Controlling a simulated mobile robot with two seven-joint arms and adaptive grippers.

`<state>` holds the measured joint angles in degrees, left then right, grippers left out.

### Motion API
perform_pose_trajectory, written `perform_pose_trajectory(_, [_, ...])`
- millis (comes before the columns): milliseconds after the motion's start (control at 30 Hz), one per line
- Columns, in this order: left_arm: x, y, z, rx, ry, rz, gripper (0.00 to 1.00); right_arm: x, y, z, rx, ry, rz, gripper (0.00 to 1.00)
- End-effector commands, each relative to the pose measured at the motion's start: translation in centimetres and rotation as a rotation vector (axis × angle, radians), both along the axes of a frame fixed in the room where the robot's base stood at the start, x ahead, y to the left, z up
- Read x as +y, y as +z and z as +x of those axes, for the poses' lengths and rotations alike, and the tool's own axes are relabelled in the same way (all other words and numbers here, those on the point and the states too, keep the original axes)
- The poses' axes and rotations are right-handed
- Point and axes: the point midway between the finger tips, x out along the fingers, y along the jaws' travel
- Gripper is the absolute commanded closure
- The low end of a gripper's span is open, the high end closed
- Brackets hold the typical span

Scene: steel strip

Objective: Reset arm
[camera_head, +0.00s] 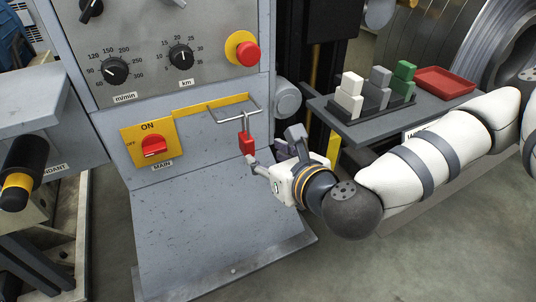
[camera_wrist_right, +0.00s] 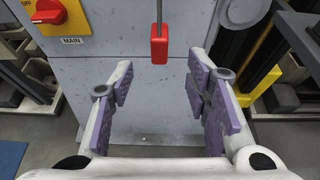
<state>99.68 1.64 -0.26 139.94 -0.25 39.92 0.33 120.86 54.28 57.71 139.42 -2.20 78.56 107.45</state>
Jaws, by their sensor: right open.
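My right gripper (camera_head: 272,158) is in front of the grey machine cabinet. Its jaws are apart and empty. In the right wrist view the two padded fingers (camera_wrist_right: 162,95) stand wide apart, with bare cabinet face between them. My left gripper is not in view.
A red emergency button (camera_head: 247,53) and knobs are on the panel above. A shelf (camera_head: 352,128) on the right bears white, grey and green blocks and a red tray (camera_head: 445,82). A black handle with a yellow ring (camera_head: 22,180) is at far left.

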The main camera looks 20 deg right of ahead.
Motion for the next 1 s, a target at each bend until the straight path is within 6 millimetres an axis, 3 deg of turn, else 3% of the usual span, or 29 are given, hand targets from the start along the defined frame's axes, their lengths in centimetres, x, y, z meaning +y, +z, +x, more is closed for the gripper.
perform_pose_trajectory(167, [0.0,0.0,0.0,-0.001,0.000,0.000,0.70,0.1,0.1,-0.6,0.003,0.005,-0.005,0.56])
perform_pose_trajectory(267, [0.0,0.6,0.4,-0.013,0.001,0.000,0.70,2.0,-1.6,-2.1,0.058,0.116,-0.104,0.56])
perform_pose_trajectory(367, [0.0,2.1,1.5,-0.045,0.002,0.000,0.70,6.1,-5.9,-7.0,0.172,0.431,-0.367,0.56])
perform_pose_trajectory(433, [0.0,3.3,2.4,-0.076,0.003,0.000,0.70,8.3,-9.4,-12.5,0.243,0.739,-0.597,0.56])
perform_pose_trajectory(500, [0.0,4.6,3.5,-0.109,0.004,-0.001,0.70,9.1,-12.2,-18.7,0.280,1.075,-0.816,0.56])
perform_pose_trajectory(600, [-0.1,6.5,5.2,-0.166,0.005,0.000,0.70,7.5,-14.8,-27.8,0.267,1.593,-1.101,0.56])
perform_pose_trajectory(700, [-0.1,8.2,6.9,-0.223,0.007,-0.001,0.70,3.4,-15.5,-34.9,0.186,2.081,-1.305,0.56])
perform_pose_trajectory(733, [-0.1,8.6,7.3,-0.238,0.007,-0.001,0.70,2.1,-15.5,-36.4,0.155,2.208,-1.346,0.56])
perform_pose_trajectory(800, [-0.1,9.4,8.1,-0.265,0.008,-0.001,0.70,-0.7,-15.2,-39.0,0.087,2.449,-1.405,0.56])
perform_pose_trajectory(867, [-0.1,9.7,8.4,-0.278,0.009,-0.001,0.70,-2.4,-15.0,-40.4,0.038,2.592,-1.425,0.56])
perform_pose_trajectory(1000, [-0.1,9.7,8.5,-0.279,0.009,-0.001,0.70,-3.9,-14.9,-41.6,-0.009,2.719,-1.423,0.56])
